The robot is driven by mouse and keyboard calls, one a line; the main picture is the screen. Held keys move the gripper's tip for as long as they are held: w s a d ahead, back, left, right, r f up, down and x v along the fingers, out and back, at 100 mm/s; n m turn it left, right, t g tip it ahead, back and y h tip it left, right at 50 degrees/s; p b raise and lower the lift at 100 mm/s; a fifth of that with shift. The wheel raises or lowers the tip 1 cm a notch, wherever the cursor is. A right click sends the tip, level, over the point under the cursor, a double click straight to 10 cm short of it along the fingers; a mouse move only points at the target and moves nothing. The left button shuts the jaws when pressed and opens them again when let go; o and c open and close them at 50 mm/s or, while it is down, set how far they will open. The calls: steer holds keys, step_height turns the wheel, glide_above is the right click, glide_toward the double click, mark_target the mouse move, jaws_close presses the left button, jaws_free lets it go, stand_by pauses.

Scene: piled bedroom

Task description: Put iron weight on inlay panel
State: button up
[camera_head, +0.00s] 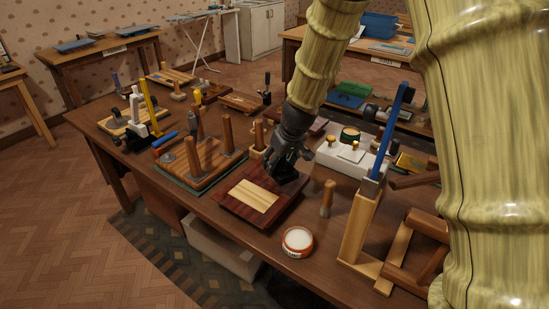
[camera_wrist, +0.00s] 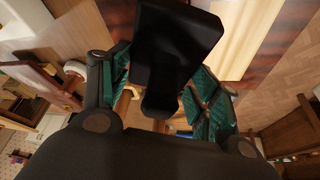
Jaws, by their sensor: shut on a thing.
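The inlay panel (camera_head: 234,207) is a dark reddish-brown board with a pale striped centre, lying on the workbench. Part of its pale and red-brown wood also fills the top of the wrist view (camera_wrist: 240,35). My gripper (camera_head: 287,168) is at the panel's far right side, pointing down. In the wrist view, its green-padded fingers (camera_wrist: 165,95) are shut on the iron weight (camera_wrist: 178,42), a black block with a narrower neck. The weight is over or at the panel's far edge; I cannot tell whether it touches the wood.
A pegged board (camera_head: 200,165) stands left of the panel. A round tin (camera_head: 298,241) and a wooden peg (camera_head: 327,198) stand to its right. A tall wooden holder with a blue tool (camera_head: 358,228) is farther right. A white box (camera_head: 342,158) is behind.

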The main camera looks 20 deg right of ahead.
steer(key=w, duration=0.4)
steer(key=w+p, duration=0.1)
steer(key=w, duration=0.1)
steer(key=shift+d+f, duration=0.15)
steer(key=shift+d, duration=0.1)
steer(key=shift+s+f+p, duration=0.1)
steer(key=shift+f+p, duration=0.25)
steer(key=shift+f, duration=1.45)
steer(key=shift+f, duration=0.15)
steer(key=o, duration=1.7)
steer(key=shift+s, duration=0.1)
steer(key=shift+r, duration=0.4)
steer(key=b+v, duration=0.1)
steer(key=v, duration=1)
steer(key=shift+s+r, duration=0.15)
steer(key=shift+r, duration=0.05)
